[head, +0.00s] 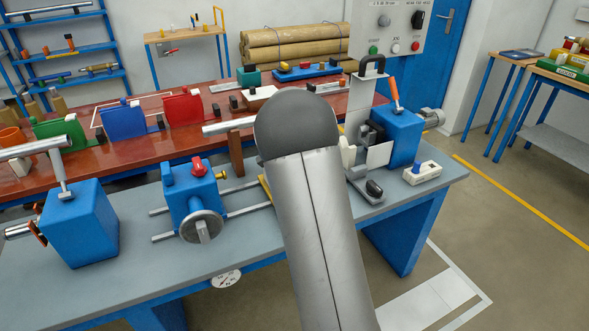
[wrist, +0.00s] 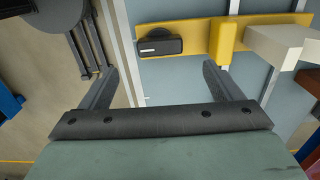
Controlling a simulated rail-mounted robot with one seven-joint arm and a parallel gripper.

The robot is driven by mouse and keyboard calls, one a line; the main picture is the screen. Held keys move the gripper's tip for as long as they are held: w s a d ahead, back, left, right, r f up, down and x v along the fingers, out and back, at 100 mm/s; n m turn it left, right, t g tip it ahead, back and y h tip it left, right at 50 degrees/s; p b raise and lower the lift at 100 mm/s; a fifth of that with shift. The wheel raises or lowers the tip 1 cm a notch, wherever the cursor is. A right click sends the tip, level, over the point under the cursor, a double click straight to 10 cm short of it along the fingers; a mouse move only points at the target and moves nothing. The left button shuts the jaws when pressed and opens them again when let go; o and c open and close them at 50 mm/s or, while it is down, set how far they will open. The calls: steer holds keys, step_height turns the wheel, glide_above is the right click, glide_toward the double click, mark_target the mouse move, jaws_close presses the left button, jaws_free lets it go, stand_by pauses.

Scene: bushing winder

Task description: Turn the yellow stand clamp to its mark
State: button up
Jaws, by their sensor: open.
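In the wrist view a yellow crosspiece (wrist: 195,38) lies across the light rails of the bench, with a raised yellow block (wrist: 230,38) on it. A black block (wrist: 160,46) with a round dark part behind it sits on the crosspiece, left of the yellow block. I cannot tell which part is the clamp, and no mark is clear. My gripper (wrist: 160,70) is open and empty, its fingers apart and short of the crosspiece. In the head view my arm hides the gripper and most of the yellow part; only a yellow edge (head: 265,188) shows.
On the bench (head: 120,275), a blue carriage with a handwheel (head: 203,227) stands left of my arm. A blue box (head: 82,222) is farther left. A blue housing (head: 396,137) and a white switch box (head: 422,172) stand right. A red table (head: 75,170) is behind.

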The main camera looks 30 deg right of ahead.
step_height(320, 180, up, 9)
stand_by(0.3)
steer(key=shift+r, duration=0.1)
